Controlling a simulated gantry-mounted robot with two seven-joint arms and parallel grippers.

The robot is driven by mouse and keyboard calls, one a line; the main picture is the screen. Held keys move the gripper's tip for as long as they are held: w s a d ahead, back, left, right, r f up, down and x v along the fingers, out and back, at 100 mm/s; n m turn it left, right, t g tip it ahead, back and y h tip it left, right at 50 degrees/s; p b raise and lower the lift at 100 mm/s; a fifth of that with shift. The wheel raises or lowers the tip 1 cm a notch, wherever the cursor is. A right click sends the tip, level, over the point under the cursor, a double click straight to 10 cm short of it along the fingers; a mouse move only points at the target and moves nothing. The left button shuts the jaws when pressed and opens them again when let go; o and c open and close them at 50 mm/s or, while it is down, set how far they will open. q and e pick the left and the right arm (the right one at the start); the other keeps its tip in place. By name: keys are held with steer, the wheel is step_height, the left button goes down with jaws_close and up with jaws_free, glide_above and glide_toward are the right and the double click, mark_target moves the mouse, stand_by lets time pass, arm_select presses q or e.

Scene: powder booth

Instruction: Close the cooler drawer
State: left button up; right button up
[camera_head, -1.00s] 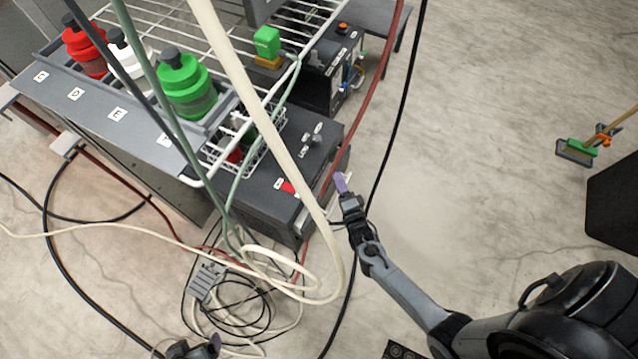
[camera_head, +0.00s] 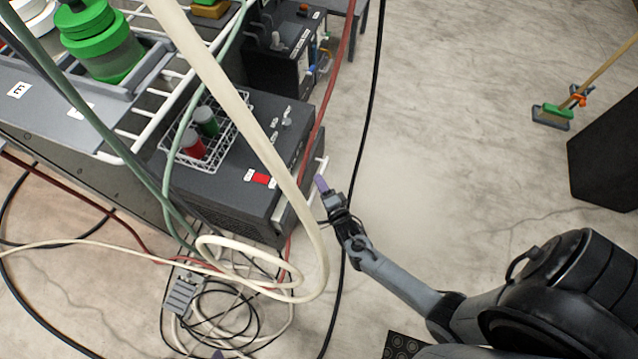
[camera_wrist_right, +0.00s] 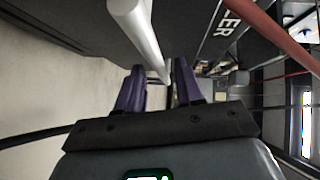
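The cooler (camera_head: 225,190) is a dark box below the wire rack. A pale bar handle (camera_head: 318,172) stands out from its right-hand face. It also shows in the right wrist view (camera_wrist_right: 138,28), beside a dark face with the letters "LER". How far the drawer stands out is hard to tell. My right gripper (camera_head: 322,184) is at the handle, with its purple fingertips (camera_wrist_right: 160,76) apart. The bar's far end lies between the fingertips in the picture; contact cannot be told. Only a purple sliver of my left gripper (camera_head: 218,354) shows at the bottom edge.
A wire basket (camera_head: 222,128) with red and green containers sits on the cooler. A thick cream hose (camera_head: 240,95) and red and black cables hang in front. Coiled cables (camera_head: 230,300) lie on the floor below. The floor to the right is open, with a broom (camera_head: 553,115) farther off.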

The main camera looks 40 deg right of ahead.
steer(key=shift+a+b+x, duration=0.2)
steer(key=shift+b+x, duration=0.1)
steer(key=shift+x, duration=0.8)
steer(key=shift+w+r, duration=0.1)
steer(key=shift+d, duration=0.1)
steer(key=shift+c, duration=0.7)
jaws_close()
